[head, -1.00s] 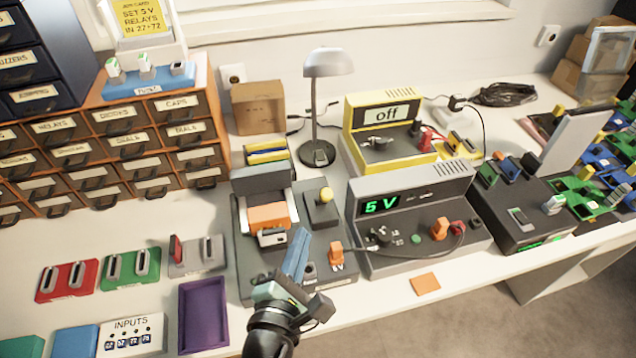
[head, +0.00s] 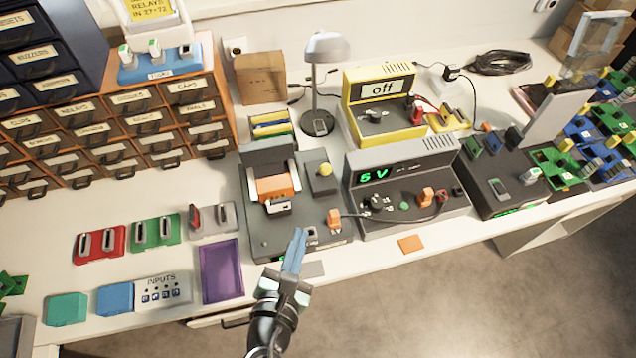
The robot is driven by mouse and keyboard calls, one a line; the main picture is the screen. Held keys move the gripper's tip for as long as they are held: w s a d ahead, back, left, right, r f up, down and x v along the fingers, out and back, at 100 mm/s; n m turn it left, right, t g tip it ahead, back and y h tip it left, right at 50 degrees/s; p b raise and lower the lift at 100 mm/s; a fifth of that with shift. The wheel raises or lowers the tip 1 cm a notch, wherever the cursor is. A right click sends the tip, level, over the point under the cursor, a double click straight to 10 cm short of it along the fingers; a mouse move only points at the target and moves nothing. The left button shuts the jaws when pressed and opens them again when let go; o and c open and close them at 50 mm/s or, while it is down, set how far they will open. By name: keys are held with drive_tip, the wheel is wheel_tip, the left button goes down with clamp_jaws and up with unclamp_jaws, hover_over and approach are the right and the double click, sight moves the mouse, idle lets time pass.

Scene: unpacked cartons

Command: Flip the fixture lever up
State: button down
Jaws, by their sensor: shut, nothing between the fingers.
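The test fixture (head: 256,226) is a dark grey block on the bench, left of the grey power supply. An orange bar between two pale side arms (head: 272,187) lies across it, in front of a raised dark back plate (head: 268,154). This looks like its lever part, but I cannot tell for sure. A yellow knob (head: 325,170) stands on a dark block at the fixture's right. My gripper (head: 299,234) has blue fingers, shut and empty. In the picture its tips overlap the fixture's front edge, well below the orange bar. I cannot tell whether they touch it.
An orange plug (head: 334,219) with a cable sits at the fixture's right front. The grey supply (head: 408,190) reads 5 V; the yellow unit (head: 378,115) behind reads off. A purple tray (head: 221,271) lies left. A lamp (head: 325,85) stands behind.

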sight(323, 170)
drive_tip(key=x, duration=1)
drive_tip(key=shift+w+d+r, duration=0.1)
drive_tip(key=shift+w, duration=0.2)
drive_tip(key=shift+w+d+r+p, duration=0.3)
drive_tip(key=shift+w+r+p, duration=0.1)
drive_tip(key=shift+w, duration=0.3)
drive_tip(key=shift+w+d+r+p, duration=0.35)
drive_tip(key=shift+w+p, duration=0.05)
drive_tip(key=shift+w, duration=0.35)
drive_tip(key=shift+r, duration=0.1)
drive_tip(key=p, duration=0.2)
drive_tip(key=shift+w+a+r+g+p, duration=0.1)
drive_tip(key=shift+w+r+g+p, duration=0.1)
drive_tip(key=shift+r+g+p, duration=0.15)
